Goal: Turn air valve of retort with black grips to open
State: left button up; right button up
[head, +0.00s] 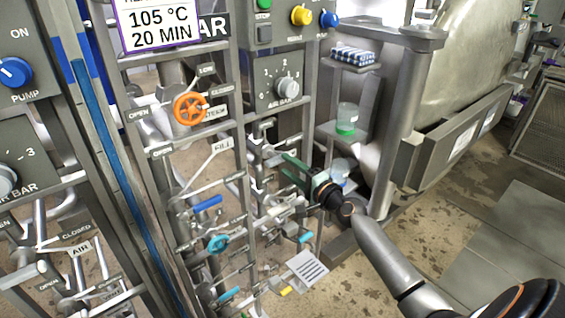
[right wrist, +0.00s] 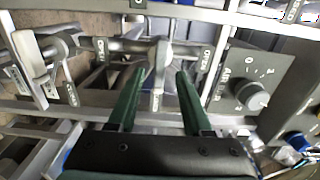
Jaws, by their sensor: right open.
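My right gripper (head: 288,163) has green fingers and reaches from the lower right to the pipework under the right-hand dial panel. In the right wrist view its fingers (right wrist: 160,74) are apart, with a grey metal valve handle (right wrist: 157,82) in the gap between their tips. I cannot tell whether either finger touches it. In the head view this valve is mostly hidden among pipes and by the gripper. My left gripper is not in view.
The AIR BAR dial panel (head: 278,83) is above the gripper. A shelf with a green-bottomed beaker (head: 346,118) is close on the right. A large steel vessel (head: 468,50) stands behind.

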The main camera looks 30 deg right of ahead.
aim_at(281, 161)
jog(key=shift+w+a, duration=0.15)
jog(key=shift+w, duration=1.4)
jog(key=shift+c, duration=0.2)
grip_shut()
